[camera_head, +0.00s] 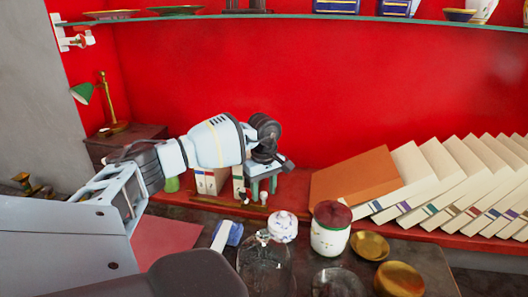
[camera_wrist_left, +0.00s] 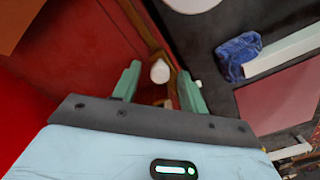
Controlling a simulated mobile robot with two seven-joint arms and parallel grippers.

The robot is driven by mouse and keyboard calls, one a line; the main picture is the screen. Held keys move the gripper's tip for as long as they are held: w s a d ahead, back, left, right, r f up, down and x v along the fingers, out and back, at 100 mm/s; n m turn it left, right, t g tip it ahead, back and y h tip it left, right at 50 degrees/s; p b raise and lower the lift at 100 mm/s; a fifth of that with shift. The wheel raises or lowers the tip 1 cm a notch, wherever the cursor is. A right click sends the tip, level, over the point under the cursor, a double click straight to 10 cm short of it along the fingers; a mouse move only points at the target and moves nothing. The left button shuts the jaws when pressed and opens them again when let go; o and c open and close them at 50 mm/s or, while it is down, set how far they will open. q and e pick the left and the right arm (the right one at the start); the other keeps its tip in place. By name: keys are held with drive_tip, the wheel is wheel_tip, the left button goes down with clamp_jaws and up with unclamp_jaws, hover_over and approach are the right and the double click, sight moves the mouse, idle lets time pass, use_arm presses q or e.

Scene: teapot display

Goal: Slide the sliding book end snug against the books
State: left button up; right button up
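My left gripper (camera_head: 264,186) reaches in from the left, pointing down over the red shelf. In the left wrist view its two green fingers (camera_wrist_left: 160,82) are apart. A white round knob (camera_wrist_left: 160,71) shows between them, beside a wooden rail; I cannot tell whether the fingers touch it. The knob also shows in the head view (camera_head: 263,197). A thin wooden rail (camera_head: 213,203) lies on the shelf, left of the gripper. Pale upright books (camera_head: 206,181) stand behind it, partly hidden by my arm. Which piece is the sliding book end is unclear. My right gripper does not show.
A row of leaning pale books (camera_head: 420,180) with an orange one (camera_head: 355,176) fills the shelf's right. A blue cloth (camera_wrist_left: 238,52) lies nearby.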

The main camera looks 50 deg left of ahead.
use_arm(q)
drive_tip(key=shift+r, duration=0.1)
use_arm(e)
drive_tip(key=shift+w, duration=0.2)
use_arm(q)
drive_tip(key=shift+r, duration=0.4)
wheel_tip(320, 180, up, 6)
drive_tip(key=shift+f, duration=0.1)
drive_tip(key=shift+r, duration=0.5)
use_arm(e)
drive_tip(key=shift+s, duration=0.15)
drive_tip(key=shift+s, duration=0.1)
